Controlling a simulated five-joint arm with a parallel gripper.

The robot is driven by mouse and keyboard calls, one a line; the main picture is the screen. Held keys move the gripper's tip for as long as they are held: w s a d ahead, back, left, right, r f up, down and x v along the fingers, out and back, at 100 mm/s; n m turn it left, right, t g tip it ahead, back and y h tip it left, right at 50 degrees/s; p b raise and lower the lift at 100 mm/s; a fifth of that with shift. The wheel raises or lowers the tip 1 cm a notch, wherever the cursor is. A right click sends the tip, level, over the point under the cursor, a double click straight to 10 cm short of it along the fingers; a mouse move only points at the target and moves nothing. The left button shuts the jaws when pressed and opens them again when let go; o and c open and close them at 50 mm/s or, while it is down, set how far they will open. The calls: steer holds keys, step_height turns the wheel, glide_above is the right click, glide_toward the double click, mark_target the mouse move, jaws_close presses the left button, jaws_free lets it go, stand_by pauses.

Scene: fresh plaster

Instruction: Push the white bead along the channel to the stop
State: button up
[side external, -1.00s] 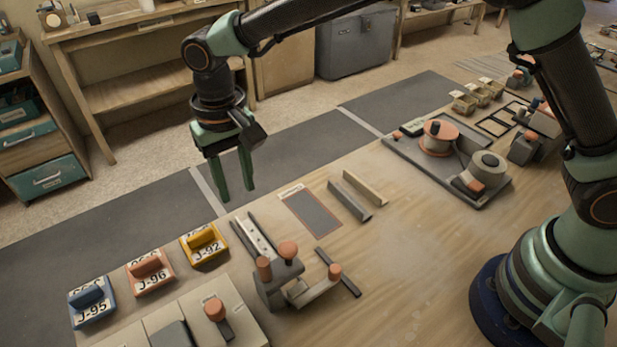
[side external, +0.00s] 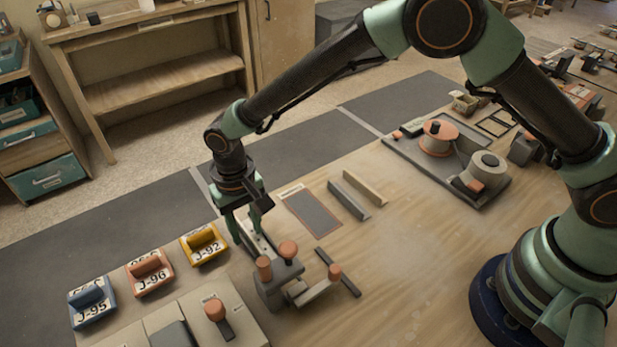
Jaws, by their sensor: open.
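My gripper (side external: 249,238) is open and points down over a narrow track with a pale strip (side external: 262,246) between dark side rails, which looks like the channel. One green finger is at the track's left side and the other is over or beside the strip. I cannot tell whether the fingertips touch it. A grey block with orange knobs (side external: 277,282) stands at the track's near end; I cannot tell if it is the stop. I cannot make out the white bead; the gripper covers the track's far part.
Blue, orange and yellow labelled blocks (side external: 205,244) stand to the left. A bordered dark mat (side external: 313,211) and two parallel bars (side external: 349,201) lie right of my gripper. A spool tray (side external: 490,198) stands farther right.

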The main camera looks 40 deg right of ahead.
jaws_close()
steer(key=shift+s, duration=0.1)
steer(key=shift+s, duration=3.35)
jaws_free()
